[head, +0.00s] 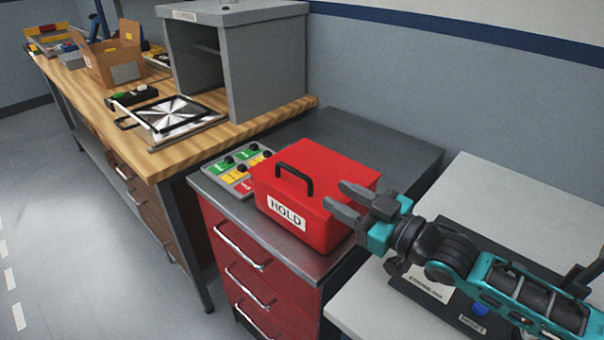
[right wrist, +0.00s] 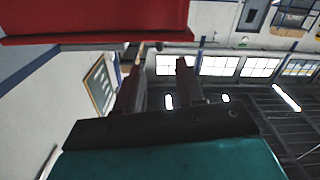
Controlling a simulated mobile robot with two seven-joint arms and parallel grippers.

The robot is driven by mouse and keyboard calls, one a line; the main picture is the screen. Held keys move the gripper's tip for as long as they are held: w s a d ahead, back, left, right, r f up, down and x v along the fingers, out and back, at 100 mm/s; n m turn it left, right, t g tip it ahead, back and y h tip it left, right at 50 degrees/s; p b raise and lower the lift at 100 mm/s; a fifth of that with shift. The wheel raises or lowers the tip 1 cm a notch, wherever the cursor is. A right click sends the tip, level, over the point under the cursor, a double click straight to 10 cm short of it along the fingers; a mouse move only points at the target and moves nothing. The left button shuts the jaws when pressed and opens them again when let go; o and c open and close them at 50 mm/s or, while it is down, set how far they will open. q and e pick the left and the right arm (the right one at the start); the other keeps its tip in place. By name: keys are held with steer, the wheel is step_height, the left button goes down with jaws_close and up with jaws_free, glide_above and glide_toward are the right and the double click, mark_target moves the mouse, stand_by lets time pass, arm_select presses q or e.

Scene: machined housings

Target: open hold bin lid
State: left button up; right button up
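The red hold bin (head: 312,228) stands on the dark top of a red drawer cabinet, with a white HOLD label on its front. Its red lid (head: 335,170) is shut and has a black arched handle (head: 296,177). My right gripper (head: 340,198) comes in from the right, with its two grey fingers spread apart at the bin's right side, near the lid's edge. I cannot tell whether a finger touches the bin. In the right wrist view the fingers (right wrist: 157,75) are apart with nothing between them, and a red edge of the bin (right wrist: 100,22) lies beyond them. My left gripper is not in view.
A panel with coloured labels and black knobs (head: 238,170) lies left of the bin. A wooden bench (head: 150,150) with a grey open-fronted box (head: 265,75) stands further left. A light table (head: 500,205) with a black panel is at right, under my right arm.

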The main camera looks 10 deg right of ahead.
mark_target(303, 174)
steer(key=x, duration=1)
jaws_close()
stand_by(0.4)
